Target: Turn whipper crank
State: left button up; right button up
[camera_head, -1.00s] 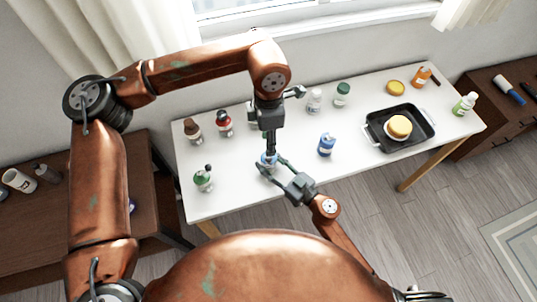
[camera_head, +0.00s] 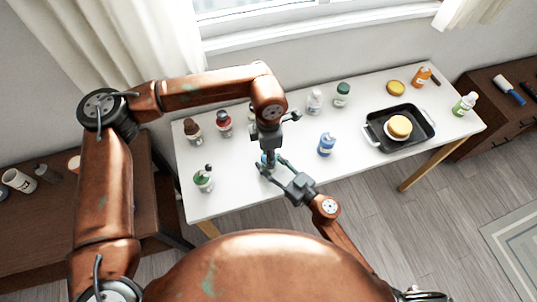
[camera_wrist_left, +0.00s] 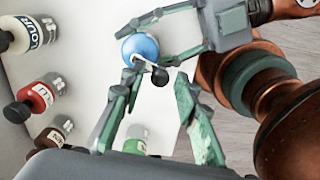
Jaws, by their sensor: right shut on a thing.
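The whipper (camera_wrist_left: 140,47) shows from above in the left wrist view, with a round blue top and a short crank ending in a black knob (camera_wrist_left: 160,76). My right gripper (camera_head: 270,166) is shut on the whipper from the side; its fingers (camera_wrist_left: 172,36) lie on both sides of the blue top. My left gripper (camera_head: 269,151) points down just above the whipper and mostly hides it in the head view. In the wrist view its fingers (camera_wrist_left: 156,80) are apart, with the crank knob near the gap between the tips.
A black pan (camera_head: 415,118) is at the right. The table is clear between can and pan.

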pick_arm(q)
grip_shut()
jog(key=m, duration=0.2)
jog(key=a+m, duration=0.1)
jog(key=m, duration=0.2)
jog(key=shift+w+a+m, duration=0.3)
jog(key=shift+o, duration=1.1)
grip_release()
jog(key=shift+r, duration=0.1)
notch_tip(320, 180, up, 12)
